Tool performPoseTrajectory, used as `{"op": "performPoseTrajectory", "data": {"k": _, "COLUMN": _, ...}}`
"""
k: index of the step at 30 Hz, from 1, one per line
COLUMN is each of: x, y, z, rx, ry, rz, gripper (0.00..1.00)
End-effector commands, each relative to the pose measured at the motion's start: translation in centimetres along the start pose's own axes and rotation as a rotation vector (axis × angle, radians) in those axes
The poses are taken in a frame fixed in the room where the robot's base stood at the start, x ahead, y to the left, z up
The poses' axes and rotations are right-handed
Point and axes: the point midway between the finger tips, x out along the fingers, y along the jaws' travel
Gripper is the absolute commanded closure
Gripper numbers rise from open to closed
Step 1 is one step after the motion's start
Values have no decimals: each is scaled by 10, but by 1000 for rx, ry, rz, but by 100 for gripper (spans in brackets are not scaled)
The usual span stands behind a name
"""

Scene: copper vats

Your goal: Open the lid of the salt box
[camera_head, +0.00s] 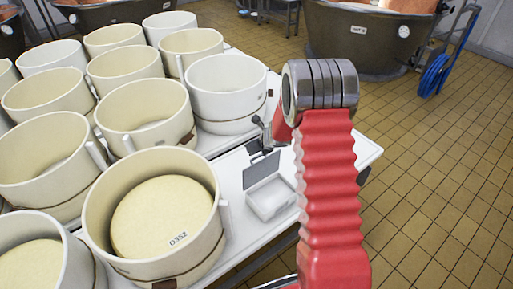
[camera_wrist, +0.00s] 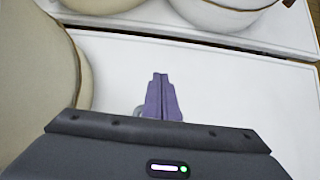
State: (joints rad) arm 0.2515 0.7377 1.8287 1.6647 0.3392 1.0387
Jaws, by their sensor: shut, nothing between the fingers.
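The salt box (camera_head: 271,199) is a small white box on the white table, right of the large mould holding a cheese. Its grey lid (camera_head: 261,170) stands raised along the box's far side, and the white inside shows. My gripper (camera_head: 262,147) is just behind and above the raised lid, partly hidden beside my red arm. Whether it touches the lid cannot be told. In the wrist view the purple fingers (camera_wrist: 161,97) are together with nothing between them, over bare white table. The box is not seen there.
Several cream moulds crowd the table to the left; the nearest mould (camera_head: 155,218) holds a round cheese (camera_head: 162,215). Another mould (camera_head: 226,92) stands behind the gripper. The white table (camera_head: 232,165) is bare around the box. Tiled floor lies right, with a copper vat (camera_head: 362,40) behind.

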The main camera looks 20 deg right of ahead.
Motion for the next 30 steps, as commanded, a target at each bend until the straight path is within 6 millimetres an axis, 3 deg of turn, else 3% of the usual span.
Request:
{"op": "performPoseTrajectory", "data": {"k": 14, "x": -4, "y": 1, "z": 7, "rx": -2, "ry": -1, "rz": 1, "gripper": 100}}
{"op": "performPoseTrajectory", "data": {"k": 30, "x": -35, "y": 4, "z": 50, "rx": -4, "ry": -2, "rz": 2, "gripper": 100}}
